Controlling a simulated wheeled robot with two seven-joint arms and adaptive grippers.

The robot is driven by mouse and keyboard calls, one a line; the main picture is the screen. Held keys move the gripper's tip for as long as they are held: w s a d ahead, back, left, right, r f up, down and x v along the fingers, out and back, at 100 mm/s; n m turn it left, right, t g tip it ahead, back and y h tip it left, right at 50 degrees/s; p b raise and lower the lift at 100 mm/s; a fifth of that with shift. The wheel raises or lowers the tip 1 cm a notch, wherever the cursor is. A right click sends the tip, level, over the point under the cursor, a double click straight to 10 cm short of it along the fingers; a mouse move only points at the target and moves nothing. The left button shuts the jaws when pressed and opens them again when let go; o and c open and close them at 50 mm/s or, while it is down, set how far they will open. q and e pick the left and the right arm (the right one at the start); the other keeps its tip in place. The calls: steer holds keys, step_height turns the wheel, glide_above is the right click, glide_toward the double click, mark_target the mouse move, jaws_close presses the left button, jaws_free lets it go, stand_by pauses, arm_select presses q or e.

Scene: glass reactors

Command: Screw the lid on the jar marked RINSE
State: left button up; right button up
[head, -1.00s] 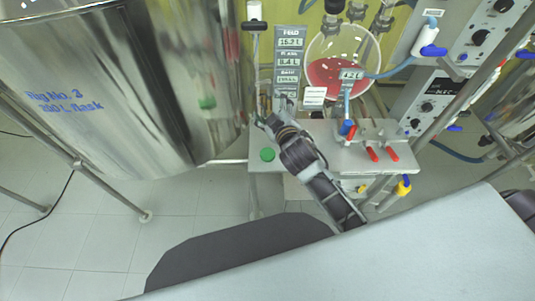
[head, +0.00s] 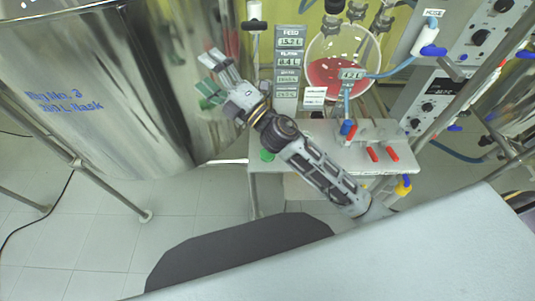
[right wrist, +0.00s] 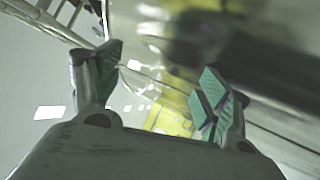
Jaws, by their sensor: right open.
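A small green lid (head: 267,156) lies at the left end of the grey bench, beside my right forearm. My right gripper (head: 209,79) is raised in front of the shiny steel vessel, up and left of the lid. Its fingers are spread and nothing shows between them. The right wrist view also shows the open gripper (right wrist: 155,85), with green pads and a blurred background. I cannot make out a jar marked RINSE in either view; the area behind my right arm is partly hidden. My left gripper is not in view.
The large steel vessel (head: 90,60) fills the left, close to my right gripper. A round glass flask (head: 343,55) with red contents stands behind the bench (head: 300,163). Red-handled valves (head: 373,154) sit at the bench's right. A stack of display panels (head: 288,68) stands behind the arm.

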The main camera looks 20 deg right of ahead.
steer(key=s+a+f+n+g+y, duration=0.2)
steer(key=s+a+n+g+y, duration=0.35)
steer(key=a+n+g, duration=0.6)
steer(key=s+d+f+n+g+h, duration=0.2)
steer(key=s+f+n+g+h, duration=0.2)
steer(key=f+n+g+h, duration=0.45)
steer(key=w+d+f+n+t+h, duration=0.25)
steer(key=d+f+n+h, duration=0.2)
steer(key=d+f, duration=0.5)
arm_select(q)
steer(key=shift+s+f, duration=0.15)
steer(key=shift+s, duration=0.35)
arm_select(e)
steer(key=w+d+h, duration=0.2)
steer(key=d+h, duration=0.1)
steer(key=d, duration=0.4)
steer(key=w+d+f+n+h, duration=0.1)
steer(key=w+d+h, duration=0.2)
steer(key=d, duration=0.4)
steer(key=shift+w+d+f+h, duration=0.15)
steer(key=shift+d+f+h, duration=0.1)
steer(key=shift+h, duration=0.4)
steer(key=shift+f, duration=0.1)
